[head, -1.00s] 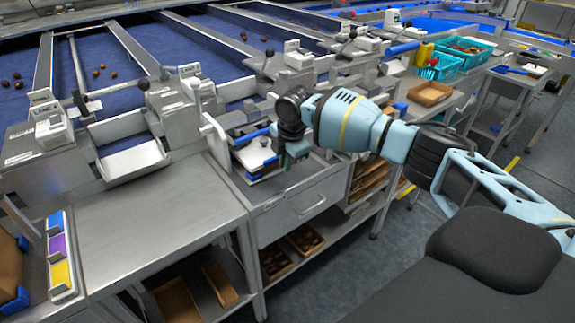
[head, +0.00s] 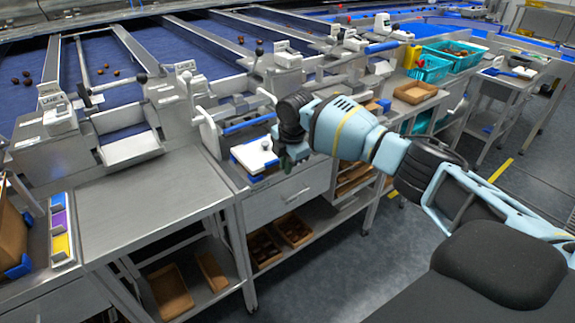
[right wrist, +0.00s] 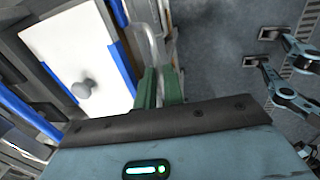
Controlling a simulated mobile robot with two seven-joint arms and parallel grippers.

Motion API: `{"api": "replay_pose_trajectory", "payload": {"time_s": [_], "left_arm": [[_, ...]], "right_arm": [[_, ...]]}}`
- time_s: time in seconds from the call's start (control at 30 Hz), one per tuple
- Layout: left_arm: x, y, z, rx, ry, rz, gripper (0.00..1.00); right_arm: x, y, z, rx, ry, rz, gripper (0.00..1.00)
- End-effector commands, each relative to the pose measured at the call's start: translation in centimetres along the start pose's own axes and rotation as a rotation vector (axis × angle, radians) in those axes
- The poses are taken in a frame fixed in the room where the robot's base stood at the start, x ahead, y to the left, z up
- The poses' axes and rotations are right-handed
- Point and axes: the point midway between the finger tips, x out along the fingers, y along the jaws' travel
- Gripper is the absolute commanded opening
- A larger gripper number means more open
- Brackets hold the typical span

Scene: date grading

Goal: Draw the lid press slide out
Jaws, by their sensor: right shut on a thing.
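The lid press slide (head: 250,158) is a white plate with blue side edges and a small round knob on top. It sits low at the front of the press, partly over the bench edge. It also fills the upper left of the right wrist view (right wrist: 62,42). My right gripper (head: 288,162) is at the slide's front right end, its green fingers (right wrist: 160,86) closed close together beside the plate. My left gripper is not in view.
A grey drawer (head: 285,199) lies below the slide, above a shelf with brown trays (head: 294,230). A bare steel bench (head: 150,195) stands to the left, with a colored-label rack (head: 61,228) beyond. Teal crates (head: 430,68) are at the back right. Open floor lies in front.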

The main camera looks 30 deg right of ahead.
Motion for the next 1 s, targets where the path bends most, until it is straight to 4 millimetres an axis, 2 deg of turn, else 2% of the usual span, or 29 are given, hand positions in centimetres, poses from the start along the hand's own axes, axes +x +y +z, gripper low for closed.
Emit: {"api": "replay_pose_trajectory", "payload": {"time_s": [0.37, 0.4, 0.47, 1.0], "left_arm": [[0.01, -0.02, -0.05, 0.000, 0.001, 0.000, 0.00], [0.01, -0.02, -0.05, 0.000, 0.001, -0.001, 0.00], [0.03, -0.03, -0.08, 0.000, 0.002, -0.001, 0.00], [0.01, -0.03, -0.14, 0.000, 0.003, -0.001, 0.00]], "right_arm": [[0.26, -0.40, -0.12, -0.002, 0.003, -0.016, 0.00], [0.28, -0.40, -0.12, -0.002, 0.003, -0.016, 0.14], [0.27, -0.38, -0.10, -0.002, 0.003, -0.015, 0.19], [-0.28, -0.15, 0.01, 0.000, 0.001, -0.006, 0.19]]}}
